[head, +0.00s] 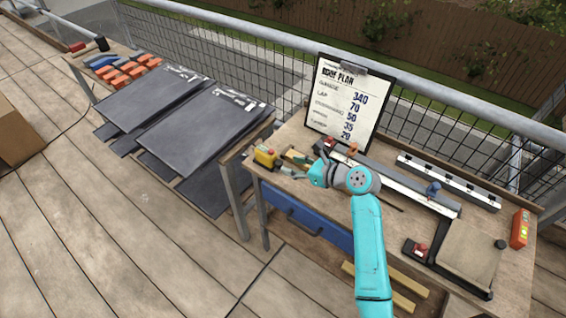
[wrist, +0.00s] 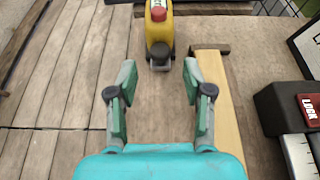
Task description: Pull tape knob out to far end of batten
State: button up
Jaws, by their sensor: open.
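The yellow tape measure (head: 266,156) with a red button sits at the left end of the workbench. In the wrist view the tape (wrist: 159,22) is straight ahead, with a dark grey knob (wrist: 160,54) at its near end. The pale wooden batten (wrist: 213,105) lies just right of the tape, running toward me. Its end shows in the head view (head: 297,157), partly hidden by my arm. My gripper (wrist: 157,79) is open and empty, its fingers pointing at the knob from a short distance. In the head view my gripper (head: 298,173) is low over the bench.
A black block marked LOCK (wrist: 298,106) stands right of the batten, on a long rail. A plan board (head: 345,100) stands at the back. A blue knob (head: 433,188), a red-topped black block (head: 416,249) and an orange level (head: 520,228) are farther right.

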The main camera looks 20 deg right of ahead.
aim_at(280, 163)
jog(key=shift+x, duration=2.4)
grip_shut()
